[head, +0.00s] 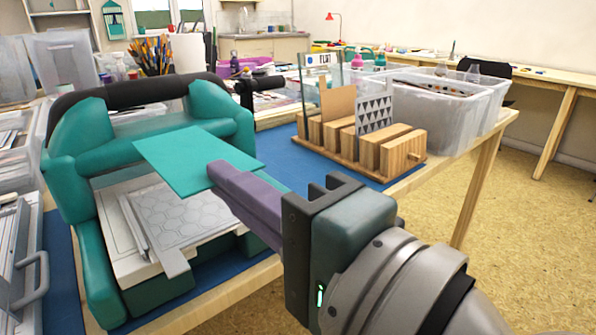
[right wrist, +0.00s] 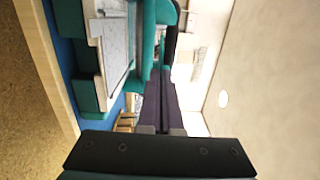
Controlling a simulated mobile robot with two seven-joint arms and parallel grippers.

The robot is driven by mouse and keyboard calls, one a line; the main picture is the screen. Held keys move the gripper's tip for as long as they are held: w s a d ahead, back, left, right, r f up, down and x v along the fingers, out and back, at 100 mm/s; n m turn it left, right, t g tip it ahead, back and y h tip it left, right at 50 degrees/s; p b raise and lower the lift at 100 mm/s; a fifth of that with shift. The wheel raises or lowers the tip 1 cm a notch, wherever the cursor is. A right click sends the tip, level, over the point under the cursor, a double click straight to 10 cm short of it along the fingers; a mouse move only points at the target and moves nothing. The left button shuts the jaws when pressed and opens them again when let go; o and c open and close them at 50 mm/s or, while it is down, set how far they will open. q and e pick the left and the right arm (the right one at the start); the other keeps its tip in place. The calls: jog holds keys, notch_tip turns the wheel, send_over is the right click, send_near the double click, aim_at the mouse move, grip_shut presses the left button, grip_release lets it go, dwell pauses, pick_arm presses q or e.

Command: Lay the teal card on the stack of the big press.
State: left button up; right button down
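The teal card (head: 186,153) is a flat sheet in the head view. My right gripper (head: 222,174) is shut on its near right edge and holds it roughly level. The card appears above the big press (head: 84,185), a teal machine with a dark top bar, and covers part of its opening. The stack (head: 185,214), light grey with a hexagon-patterned top plate, lies on the white bed below, apart from the card. The right wrist view shows my dark purple fingers (right wrist: 165,95) close together, with the press (right wrist: 88,95) at left. My left gripper is not in view.
A wooden rack (head: 365,140) holding several upright sheets stands right of the press on the blue mat (head: 285,175). Clear plastic bins (head: 440,110) stand behind it. Another grey device with a handle (head: 22,270) is at the left edge.

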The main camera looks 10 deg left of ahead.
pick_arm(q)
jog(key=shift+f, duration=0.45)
pick_arm(e)
jog(key=shift+d+f+t+h, duration=0.15)
jog(key=shift+f+t+h, duration=0.15)
jog(key=shift+f, duration=0.15)
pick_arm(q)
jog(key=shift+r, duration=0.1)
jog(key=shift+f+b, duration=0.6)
pick_arm(e)
jog(key=shift+f, duration=0.7)
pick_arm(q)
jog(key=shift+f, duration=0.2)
pick_arm(e)
jog(key=shift+f, duration=0.25)
pick_arm(q)
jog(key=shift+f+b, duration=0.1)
jog(key=shift+b, duration=0.2)
pick_arm(e)
jog(key=shift+f, duration=0.1)
